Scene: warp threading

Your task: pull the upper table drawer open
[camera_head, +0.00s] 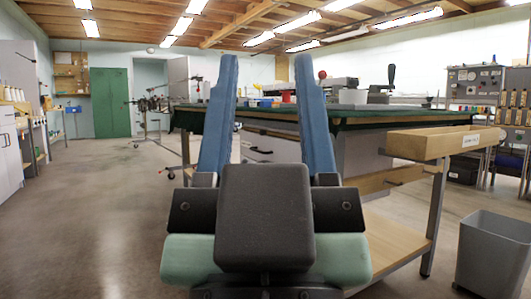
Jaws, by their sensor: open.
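The table (425,115) with a dark green top stands ahead and to the right. Between my fingers shows a pale drawer front (258,143) under its top, with a dark bar handle (261,151); it looks shut, though my fingers hide part of it. Lower right is a wooden front (375,182) with a dark handle; I cannot tell fully how the fronts divide. My gripper (266,62) is in the foreground, its two blue fingers pointing up and away, apart and empty. It appears well short of the table, not touching the handle.
A grey bin (492,250) stands on the floor at right. A low wooden shelf (400,245) lies beneath the table. Tools cover the top. The floor at left (95,210) is clear.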

